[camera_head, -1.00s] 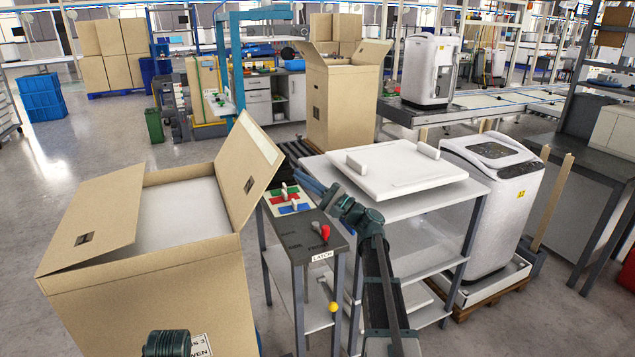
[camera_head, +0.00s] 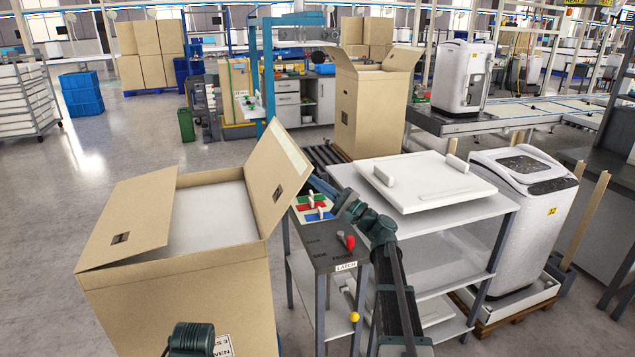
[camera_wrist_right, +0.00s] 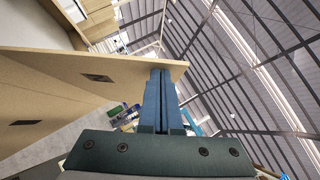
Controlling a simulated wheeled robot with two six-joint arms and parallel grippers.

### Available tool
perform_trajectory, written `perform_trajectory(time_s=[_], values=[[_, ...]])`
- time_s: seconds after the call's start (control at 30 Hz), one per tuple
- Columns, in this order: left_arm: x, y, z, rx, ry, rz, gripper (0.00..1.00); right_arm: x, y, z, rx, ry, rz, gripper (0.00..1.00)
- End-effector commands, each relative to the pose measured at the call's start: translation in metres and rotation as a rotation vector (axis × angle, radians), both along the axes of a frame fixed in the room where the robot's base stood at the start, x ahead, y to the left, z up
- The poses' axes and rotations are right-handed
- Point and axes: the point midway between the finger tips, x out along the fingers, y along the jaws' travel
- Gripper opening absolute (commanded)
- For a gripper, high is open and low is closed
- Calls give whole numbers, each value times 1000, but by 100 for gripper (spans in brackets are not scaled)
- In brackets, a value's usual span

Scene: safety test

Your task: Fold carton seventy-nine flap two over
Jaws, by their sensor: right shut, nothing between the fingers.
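The large open brown carton (camera_head: 180,290) stands at the left with white contents (camera_head: 212,218) inside. Its left flap (camera_head: 125,222) slopes inward over part of the opening. Its right flap (camera_head: 272,180) stands up, leaning outward. I cannot tell which is flap two. My right gripper (camera_head: 316,184) is shut and empty, at the outer side of the right flap. In the right wrist view its blue fingers (camera_wrist_right: 161,75) lie together at the flap (camera_wrist_right: 105,78); contact is unclear. My left gripper is out of view; a dark part of mine shows at the bottom.
A narrow stand labelled LATCH (camera_head: 346,266) with coloured pads and a red knob is right of the carton. A shelf cart (camera_head: 450,222) with a white panel (camera_head: 425,182) is beside my right arm. Another open carton (camera_head: 372,110) stands behind. Floor at left is clear.

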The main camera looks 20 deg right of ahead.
Motion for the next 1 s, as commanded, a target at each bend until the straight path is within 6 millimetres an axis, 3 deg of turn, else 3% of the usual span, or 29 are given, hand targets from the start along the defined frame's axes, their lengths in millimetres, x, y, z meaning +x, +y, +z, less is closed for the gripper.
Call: perform_trajectory(time_s=[0.27,0.53,0.8,1.0], values=[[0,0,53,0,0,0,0,1,28,33,-145,11,2,0],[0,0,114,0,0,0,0,4,76,59,-383,29,5,0],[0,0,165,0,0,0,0,8,132,70,-640,48,4,0],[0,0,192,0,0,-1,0,12,175,68,-830,63,6,0]])
